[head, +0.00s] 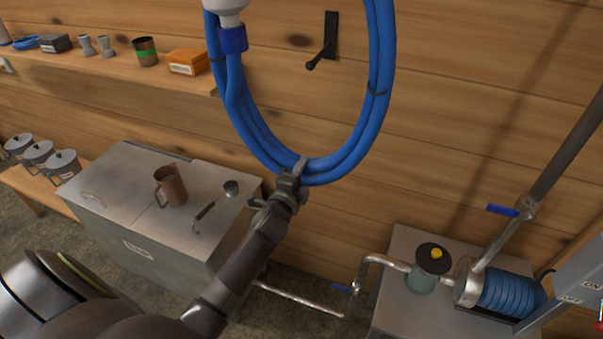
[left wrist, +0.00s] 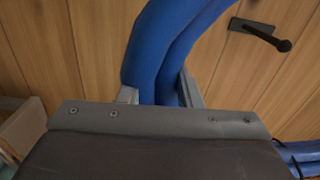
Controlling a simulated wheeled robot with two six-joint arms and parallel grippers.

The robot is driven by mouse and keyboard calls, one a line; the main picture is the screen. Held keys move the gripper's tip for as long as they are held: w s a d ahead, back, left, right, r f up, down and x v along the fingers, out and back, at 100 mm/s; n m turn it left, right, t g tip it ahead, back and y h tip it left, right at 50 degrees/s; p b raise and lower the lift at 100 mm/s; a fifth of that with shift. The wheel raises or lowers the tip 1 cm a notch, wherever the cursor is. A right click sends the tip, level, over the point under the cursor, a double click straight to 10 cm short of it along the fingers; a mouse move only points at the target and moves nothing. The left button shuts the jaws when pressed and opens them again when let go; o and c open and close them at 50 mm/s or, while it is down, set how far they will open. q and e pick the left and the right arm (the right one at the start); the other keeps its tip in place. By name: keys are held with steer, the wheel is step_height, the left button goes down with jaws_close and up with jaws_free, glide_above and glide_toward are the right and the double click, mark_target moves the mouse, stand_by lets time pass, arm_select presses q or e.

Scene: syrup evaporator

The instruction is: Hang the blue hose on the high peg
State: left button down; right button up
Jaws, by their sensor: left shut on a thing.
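The blue hose (head: 375,100) is a coiled loop in the head view, with dark ties and a white and blue end fitting at upper left. Its top is cut off by the frame. My left gripper (head: 294,172) is shut on the bottom of the coil; the strands (left wrist: 168,60) run between its fingers in the left wrist view. A black peg (head: 320,58) on a dark plate sticks out of the wood wall and appears inside the loop in the head view. In the left wrist view the peg (left wrist: 262,36) is right of the hose. Whether this is the high peg, I cannot tell. My right gripper is not in view.
A shelf (head: 130,72) at left holds an orange box (head: 188,62), a tin and cups. Below stands a metal cabinet (head: 140,235) with a brown jug (head: 171,186) and a ladle.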

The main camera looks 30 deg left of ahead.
arm_select(q)
step_height(320, 180, up, 30)
steer(key=shift+s+r, duration=0.15)
steer(key=shift+s, duration=0.3)
stand_by(0.9)
steer(key=shift+d+r, duration=0.1)
step_height(320, 180, up, 18)
steer(key=shift+s, duration=0.35)
stand_by(0.6)
steer(key=shift+w, duration=0.15)
steer(key=shift+w+a+f, duration=0.1)
steer(key=shift+w+a, duration=0.1)
steer(key=shift+w, duration=1.25)
steer(key=shift+w+a+f, duration=0.1)
steer(key=shift+w+a, duration=0.05)
steer(key=shift+w, duration=1.25)
